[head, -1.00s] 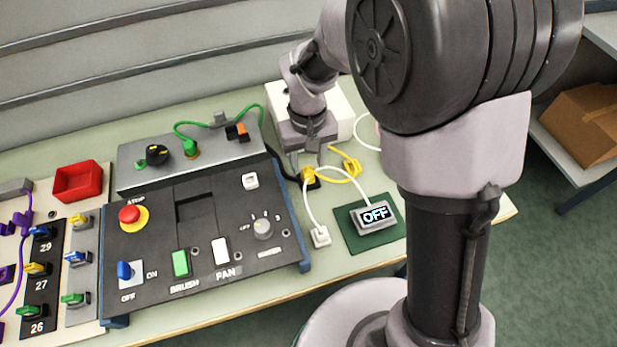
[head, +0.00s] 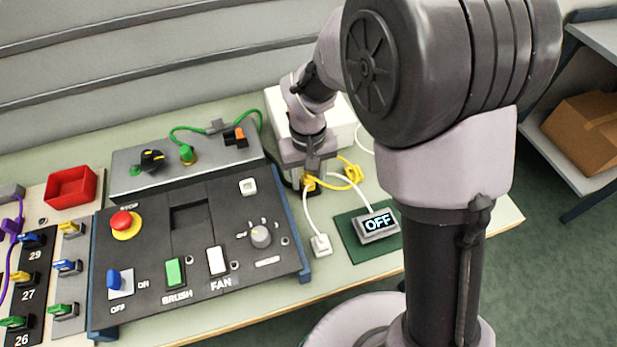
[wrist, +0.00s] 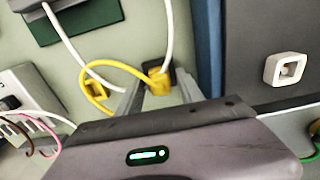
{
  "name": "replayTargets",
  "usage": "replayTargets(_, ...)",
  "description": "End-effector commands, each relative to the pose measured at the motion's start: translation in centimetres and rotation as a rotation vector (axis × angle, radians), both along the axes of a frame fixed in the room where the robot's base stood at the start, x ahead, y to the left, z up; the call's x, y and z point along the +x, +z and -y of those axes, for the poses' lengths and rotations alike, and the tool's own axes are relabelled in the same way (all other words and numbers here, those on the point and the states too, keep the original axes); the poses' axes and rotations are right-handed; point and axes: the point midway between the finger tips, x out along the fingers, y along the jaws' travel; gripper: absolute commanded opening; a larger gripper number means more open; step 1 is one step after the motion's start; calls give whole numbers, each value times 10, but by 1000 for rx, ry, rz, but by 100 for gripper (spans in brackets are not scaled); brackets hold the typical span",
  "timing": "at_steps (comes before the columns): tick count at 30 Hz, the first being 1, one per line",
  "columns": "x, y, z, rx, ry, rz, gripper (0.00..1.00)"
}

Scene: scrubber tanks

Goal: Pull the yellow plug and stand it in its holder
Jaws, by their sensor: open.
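The yellow plug (head: 310,183) sits in a dark socket on the bench, right of the black control panel. It also shows in the wrist view (wrist: 158,83), with a yellow cable looping from it to a square yellow piece (wrist: 97,88). That piece lies right of the plug in the head view (head: 354,172); I cannot tell whether it is the holder. My gripper (wrist: 160,92) is open, pointing down over the plug, with one finger on each side of it. I cannot tell whether the fingers touch it. The gripper partly hides the plug in the head view.
A display reading OFF (head: 377,223) lies on a green mat (head: 350,243), with white cables close to my gripper. A white plug (head: 320,245) lies left of the mat. The black control panel (head: 205,285) is on the left and a white box (head: 345,125) stands behind.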

Motion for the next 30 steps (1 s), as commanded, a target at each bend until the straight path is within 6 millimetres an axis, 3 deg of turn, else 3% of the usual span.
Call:
replayTargets(19, 0, 0, 0, 0, 0, 0, 45)
replayTargets(26, 0, 0, 0, 0, 0, 0, 0)
replayTargets(30, 0, 0, 0, 0, 0, 0, 0)
